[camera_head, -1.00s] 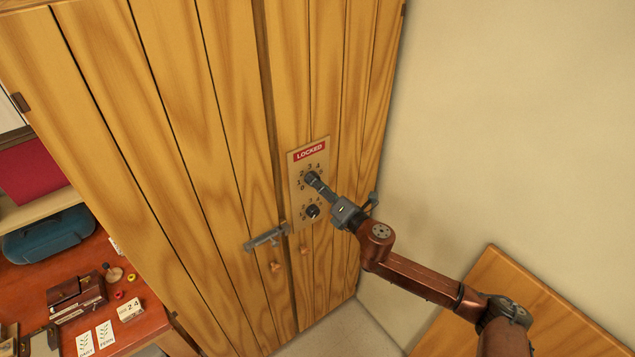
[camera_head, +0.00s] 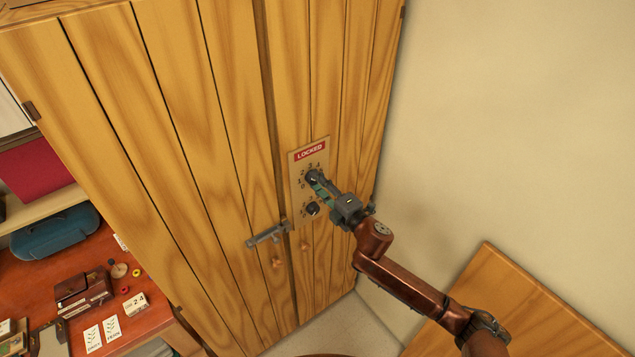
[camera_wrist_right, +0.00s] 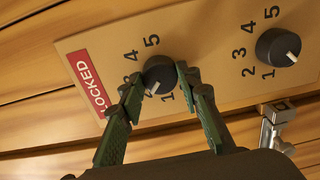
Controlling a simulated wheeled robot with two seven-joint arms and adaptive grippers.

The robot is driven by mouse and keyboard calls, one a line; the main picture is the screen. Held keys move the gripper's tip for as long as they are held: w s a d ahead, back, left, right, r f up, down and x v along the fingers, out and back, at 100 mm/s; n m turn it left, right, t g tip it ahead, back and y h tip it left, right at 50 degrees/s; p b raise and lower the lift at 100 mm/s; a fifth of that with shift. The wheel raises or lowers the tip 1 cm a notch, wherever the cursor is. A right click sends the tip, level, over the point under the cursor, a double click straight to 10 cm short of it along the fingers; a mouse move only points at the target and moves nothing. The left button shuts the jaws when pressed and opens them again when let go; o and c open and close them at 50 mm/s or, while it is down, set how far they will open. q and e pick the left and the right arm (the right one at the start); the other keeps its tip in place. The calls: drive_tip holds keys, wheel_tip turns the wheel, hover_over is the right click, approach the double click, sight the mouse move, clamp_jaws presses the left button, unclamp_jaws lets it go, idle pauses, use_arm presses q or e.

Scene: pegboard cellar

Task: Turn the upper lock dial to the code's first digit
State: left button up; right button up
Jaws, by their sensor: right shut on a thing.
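The upper lock dial (camera_head: 312,176) is a round black knob on the plate below the red LOCKED sign. My right gripper (camera_head: 316,181) is shut on it, with one green finger on each side in the right wrist view (camera_wrist_right: 160,80). The upper dial's white mark (camera_wrist_right: 153,88) points down-left in that view, toward a partly hidden digit that looks like the 2. The lower dial (camera_wrist_right: 278,47) is free, its mark pointing down-right, past the 1. A small card on the desk (camera_head: 135,304) seems to read 2 4. My left gripper is out of view.
The wooden cabinet (camera_head: 170,120) is closed, with a metal latch (camera_head: 267,235) left of the dial plate (camera_head: 296,190). A wall stands at right, with a wooden panel (camera_head: 530,310) below it. The red desk (camera_head: 45,280) holds several small things.

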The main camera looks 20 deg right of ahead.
idle(0.4)
drive_tip(key=o, duration=1.2)
drive_tip(key=shift+c, duration=0.2)
drive_tip(key=shift+s+d, duration=0.1)
drive_tip(key=shift+s, duration=0.1)
drive_tip(key=v, duration=1.1)
drive_tip(key=shift+s, duration=0.35)
drive_tip(key=shift+d, duration=0.1)
